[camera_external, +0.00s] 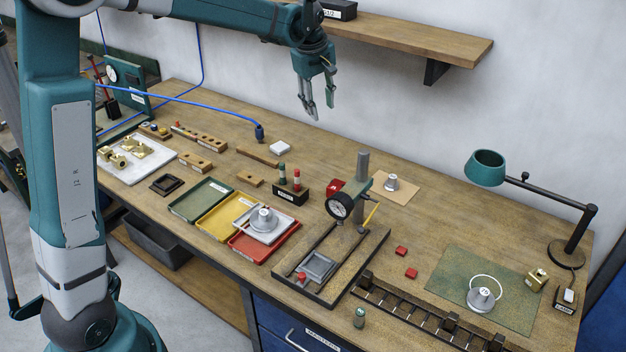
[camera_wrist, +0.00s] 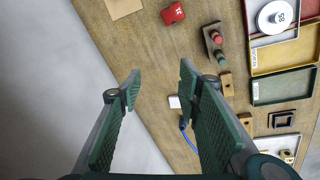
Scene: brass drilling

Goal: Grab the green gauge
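A small green-topped gauge (camera_external: 282,172) stands upright in a dark block (camera_external: 290,193) in the middle of the bench, beside a red-topped gauge (camera_external: 297,179). In the wrist view the green-topped gauge (camera_wrist: 221,58) shows right of my fingers, next to the red one (camera_wrist: 216,37). Another small cylinder with a greenish body (camera_external: 359,317) stands at the bench's front edge; I cannot tell if it is a gauge. My gripper (camera_external: 318,105) is open and empty, high above the back of the bench, well apart from the block. In the wrist view its fingers (camera_wrist: 158,88) are spread wide.
Green (camera_external: 201,199), yellow (camera_external: 224,215) and red trays (camera_external: 264,256) lie in front of the block, with a weight (camera_external: 264,220) on a white plate over them. A shelf (camera_external: 410,34) juts from the wall near my arm.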

